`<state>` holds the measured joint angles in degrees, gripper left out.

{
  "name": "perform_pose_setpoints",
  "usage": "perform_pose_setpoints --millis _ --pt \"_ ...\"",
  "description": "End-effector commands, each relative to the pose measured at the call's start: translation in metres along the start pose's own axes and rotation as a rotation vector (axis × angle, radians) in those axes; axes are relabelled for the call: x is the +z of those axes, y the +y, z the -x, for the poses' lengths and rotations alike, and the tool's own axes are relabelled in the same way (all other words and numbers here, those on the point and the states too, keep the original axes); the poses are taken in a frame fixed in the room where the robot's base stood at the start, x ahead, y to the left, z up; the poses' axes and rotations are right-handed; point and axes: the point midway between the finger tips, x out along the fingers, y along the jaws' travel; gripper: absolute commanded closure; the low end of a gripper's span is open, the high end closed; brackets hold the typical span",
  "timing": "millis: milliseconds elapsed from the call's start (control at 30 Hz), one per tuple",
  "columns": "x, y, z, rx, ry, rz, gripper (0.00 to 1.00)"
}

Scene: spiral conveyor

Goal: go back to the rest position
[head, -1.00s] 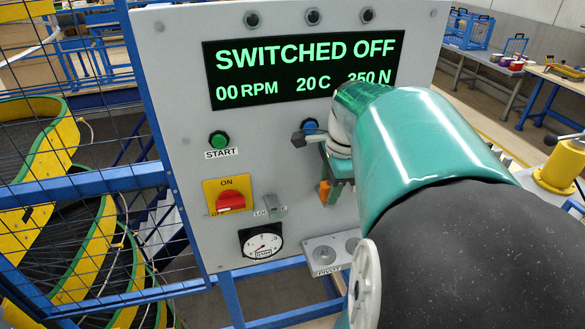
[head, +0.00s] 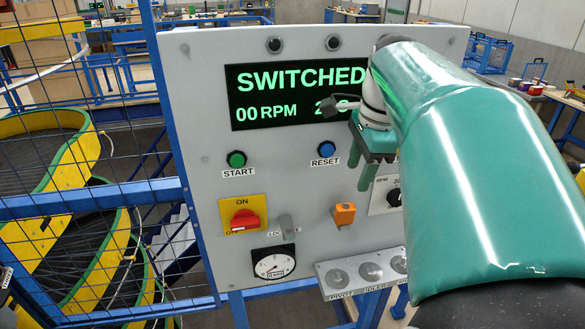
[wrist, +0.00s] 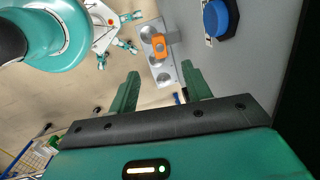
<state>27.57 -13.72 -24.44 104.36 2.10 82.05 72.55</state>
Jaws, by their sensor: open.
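My gripper (head: 360,165) is in front of the grey control panel (head: 190,130), below the display and to the right of the blue RESET button (head: 326,149). Its two green fingers point down, apart, with nothing between them; they also show in the wrist view (wrist: 160,70). The orange knob (head: 344,215) sits on the panel below my gripper, clear of the fingers. In the wrist view the orange part (wrist: 160,46) and the blue button (wrist: 218,17) lie beyond the fingertips. My green upper arm covers the panel's right side.
A red switch (head: 245,220), a green START button (head: 236,159) and a dial (head: 274,263) are on the panel. A ledge with round sockets (head: 340,277) juts out below. A blue mesh fence and the yellow-edged spiral conveyor (head: 110,230) stand at left.

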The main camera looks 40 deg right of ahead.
Motion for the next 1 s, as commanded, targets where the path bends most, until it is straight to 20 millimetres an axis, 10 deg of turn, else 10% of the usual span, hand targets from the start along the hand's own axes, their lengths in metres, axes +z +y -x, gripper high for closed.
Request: perform_pose_setpoints --millis 767,1000 --pt "0.001 0.000 0.021 0.000 -0.001 0.004 0.51" --pt "0.065 0.010 -0.004 -0.052 -0.013 0.404 0.51"
